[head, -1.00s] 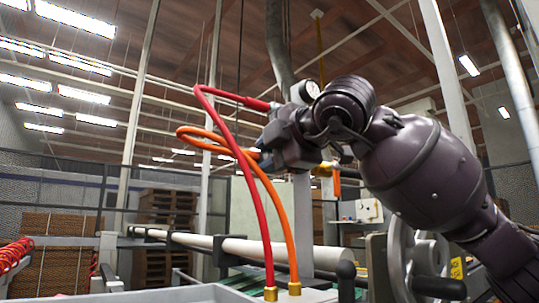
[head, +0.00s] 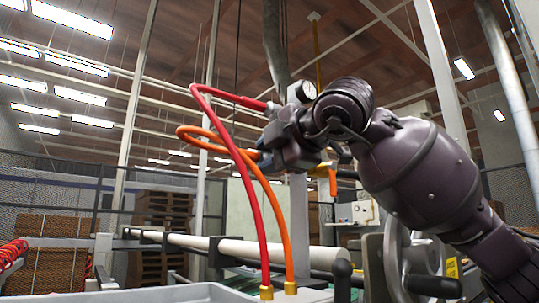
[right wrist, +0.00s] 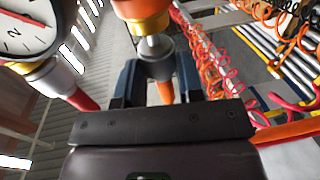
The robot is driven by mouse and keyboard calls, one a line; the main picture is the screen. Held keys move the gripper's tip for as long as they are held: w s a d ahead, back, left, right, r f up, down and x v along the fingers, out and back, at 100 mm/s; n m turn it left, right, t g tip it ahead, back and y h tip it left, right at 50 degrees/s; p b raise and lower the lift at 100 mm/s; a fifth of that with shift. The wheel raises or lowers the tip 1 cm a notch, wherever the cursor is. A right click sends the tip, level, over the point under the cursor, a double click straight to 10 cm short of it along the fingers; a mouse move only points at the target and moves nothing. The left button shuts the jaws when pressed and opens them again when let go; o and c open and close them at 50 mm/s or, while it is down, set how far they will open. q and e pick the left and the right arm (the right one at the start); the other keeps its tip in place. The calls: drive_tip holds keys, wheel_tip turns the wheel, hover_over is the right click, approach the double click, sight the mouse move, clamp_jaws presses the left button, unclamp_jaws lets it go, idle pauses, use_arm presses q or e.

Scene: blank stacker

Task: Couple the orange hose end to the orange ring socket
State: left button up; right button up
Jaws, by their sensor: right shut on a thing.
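My right gripper (right wrist: 157,76) is shut on the end of the orange hose (right wrist: 165,92). In the right wrist view a pale metal hose end (right wrist: 155,55) sticks up between its dark blue fingers. The orange ring socket (right wrist: 143,9) is just above that tip, close and roughly in line. I cannot tell whether the tip touches or enters it. In the head view the orange hose (head: 279,215) rises from a brass fitting and loops left, back to my right gripper (head: 262,157). The socket is hidden there by my wrist. My left gripper is not in view.
A red hose (head: 240,155) arches beside the orange one to a port beside a pressure gauge (head: 301,91). The gauge (right wrist: 27,30) is close to the left in the right wrist view. Coiled hoses (right wrist: 205,55) hang to the right. A handwheel (head: 397,255) stands below my arm.

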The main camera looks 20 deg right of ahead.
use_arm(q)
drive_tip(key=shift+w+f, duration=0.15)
use_arm(e)
drive_tip(key=shift+d, duration=0.3)
idle(0.3)
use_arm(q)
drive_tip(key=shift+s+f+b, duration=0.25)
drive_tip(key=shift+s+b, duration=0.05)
use_arm(e)
drive_tip(key=shift+w+d, duration=0.1)
drive_tip(key=shift+w, duration=0.05)
idle(0.4)
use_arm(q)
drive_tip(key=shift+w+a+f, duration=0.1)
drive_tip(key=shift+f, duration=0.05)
use_arm(e)
drive_tip(key=shift+w+d+f, duration=0.1)
drive_tip(key=shift+d, duration=0.05)
idle(0.8)
